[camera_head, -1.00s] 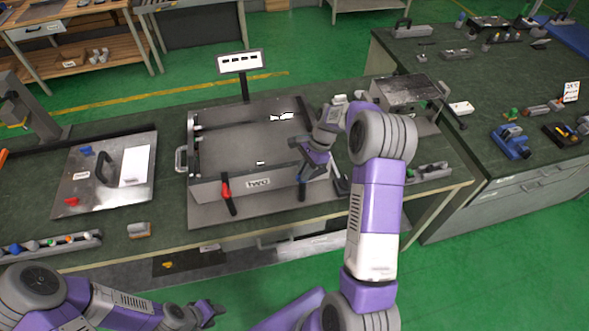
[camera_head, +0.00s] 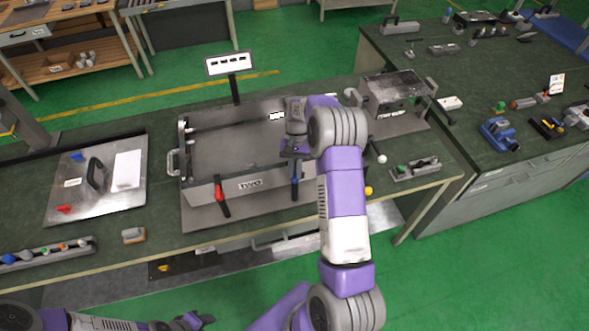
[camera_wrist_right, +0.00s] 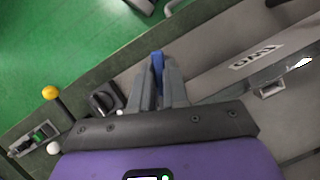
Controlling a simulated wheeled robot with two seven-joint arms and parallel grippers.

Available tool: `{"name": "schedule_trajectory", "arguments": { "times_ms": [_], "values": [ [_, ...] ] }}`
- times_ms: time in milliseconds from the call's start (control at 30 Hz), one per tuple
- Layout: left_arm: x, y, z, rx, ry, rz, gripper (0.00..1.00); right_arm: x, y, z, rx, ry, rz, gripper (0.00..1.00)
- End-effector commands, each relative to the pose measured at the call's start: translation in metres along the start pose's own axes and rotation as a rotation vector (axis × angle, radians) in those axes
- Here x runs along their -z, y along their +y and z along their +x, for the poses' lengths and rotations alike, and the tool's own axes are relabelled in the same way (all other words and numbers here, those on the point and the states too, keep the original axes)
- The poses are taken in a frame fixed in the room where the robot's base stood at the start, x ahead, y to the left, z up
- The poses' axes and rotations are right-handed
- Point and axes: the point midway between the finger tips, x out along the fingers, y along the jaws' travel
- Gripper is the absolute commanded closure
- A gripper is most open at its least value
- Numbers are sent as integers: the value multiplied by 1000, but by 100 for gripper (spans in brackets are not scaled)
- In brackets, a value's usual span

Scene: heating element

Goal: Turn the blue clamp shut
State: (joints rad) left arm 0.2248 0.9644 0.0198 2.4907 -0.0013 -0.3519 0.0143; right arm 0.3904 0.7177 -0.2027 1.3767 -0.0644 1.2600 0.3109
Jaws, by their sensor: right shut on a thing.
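The blue clamp (camera_head: 295,185) is on the front right side of the metal box (camera_head: 225,190) marked "two". It hangs down the box's front wall, its lower end dark. My right gripper (camera_head: 294,160) comes from above and is shut on the clamp's upper part. In the right wrist view the clamp's blue tip (camera_wrist_right: 157,62) shows between the two grey fingers (camera_wrist_right: 159,88). The red clamp (camera_head: 219,190) is on the same front wall, to the left. My left gripper (camera_head: 194,321) is low in the head view, away from the table; its jaws are too small to read.
A metal plate with a black handle (camera_head: 95,175) lies left of the box. A sign on a post (camera_head: 230,65) stands behind it. A grey metal unit (camera_head: 395,95) and a small tray (camera_head: 415,168) are to the right. Yellow (camera_head: 369,190) and white (camera_head: 382,159) knobs are near my right arm.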

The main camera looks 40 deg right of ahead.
Motion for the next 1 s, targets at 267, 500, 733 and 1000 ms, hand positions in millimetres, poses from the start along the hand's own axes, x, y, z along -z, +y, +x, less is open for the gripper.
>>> {"name": "schedule_trajectory", "arguments": {
  "times_ms": [267, 500, 733, 1000],
  "values": [
    [0, 0, -1, 0, 0, 0, 57, 1, -2, -4, -79, 9, -196, 100],
    [0, 0, -1, 0, 0, 0, 57, 1, -2, -4, -122, 10, -298, 100],
    [0, 0, -1, 0, 0, 0, 57, 1, -3, -4, -141, 11, -341, 100],
    [0, 0, -1, 0, 0, 0, 57, 1, -3, -4, -144, 12, -351, 100]
  ]
}}
